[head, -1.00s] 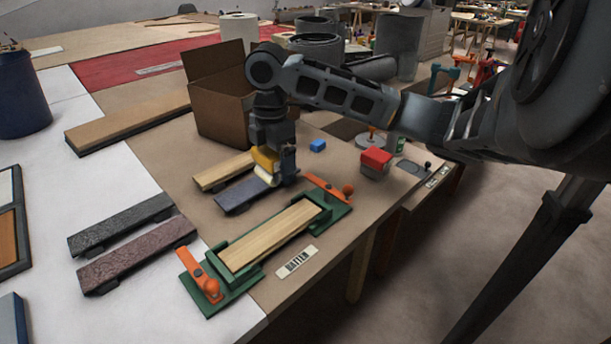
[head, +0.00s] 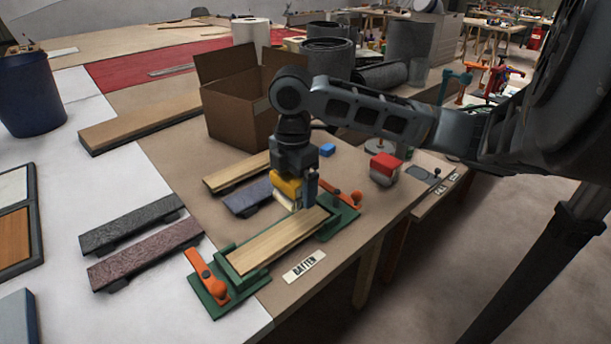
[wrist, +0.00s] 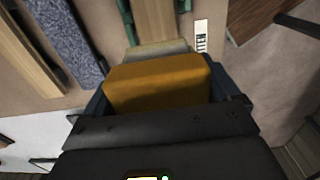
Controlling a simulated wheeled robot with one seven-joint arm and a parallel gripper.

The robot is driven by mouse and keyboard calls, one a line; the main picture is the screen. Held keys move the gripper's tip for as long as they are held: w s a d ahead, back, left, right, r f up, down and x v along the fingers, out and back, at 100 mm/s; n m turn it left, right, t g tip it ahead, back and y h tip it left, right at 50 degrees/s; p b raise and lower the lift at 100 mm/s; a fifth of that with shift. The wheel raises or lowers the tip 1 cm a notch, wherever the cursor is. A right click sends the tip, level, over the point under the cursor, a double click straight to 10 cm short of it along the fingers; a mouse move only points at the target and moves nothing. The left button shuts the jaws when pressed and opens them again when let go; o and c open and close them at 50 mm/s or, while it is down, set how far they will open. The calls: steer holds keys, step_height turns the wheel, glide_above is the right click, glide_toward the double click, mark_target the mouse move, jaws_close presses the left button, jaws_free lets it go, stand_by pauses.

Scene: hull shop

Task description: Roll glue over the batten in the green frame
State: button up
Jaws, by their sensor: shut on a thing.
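My gripper (head: 298,203) is shut on a yellow-handled glue roller (head: 287,186). In the wrist view the roller's yellow body (wrist: 158,84) fills the space between the jaws, and a pale roller edge shows beyond it. The pale wooden batten (head: 275,241) lies in the green frame (head: 213,291), which has an orange clamp (head: 206,275) at its near left end and another (head: 345,194) at its far right end. The roller is over the far right part of the batten; I cannot tell whether it touches. A label reading BATTEN (head: 304,266) lies beside the frame.
A pale board (head: 236,172) and a blue-grey board (head: 247,196) lie behind the frame. Dark (head: 131,223) and purplish (head: 145,253) boards lie left. A cardboard box (head: 240,112) stands behind. A red-topped block (head: 385,167) sits near the right table edge.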

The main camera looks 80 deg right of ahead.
steer(key=w+a+p, duration=0.3)
steer(key=w+a, duration=0.5)
steer(key=a, duration=0.4)
steer(key=shift+w, duration=0.1)
stand_by(0.4)
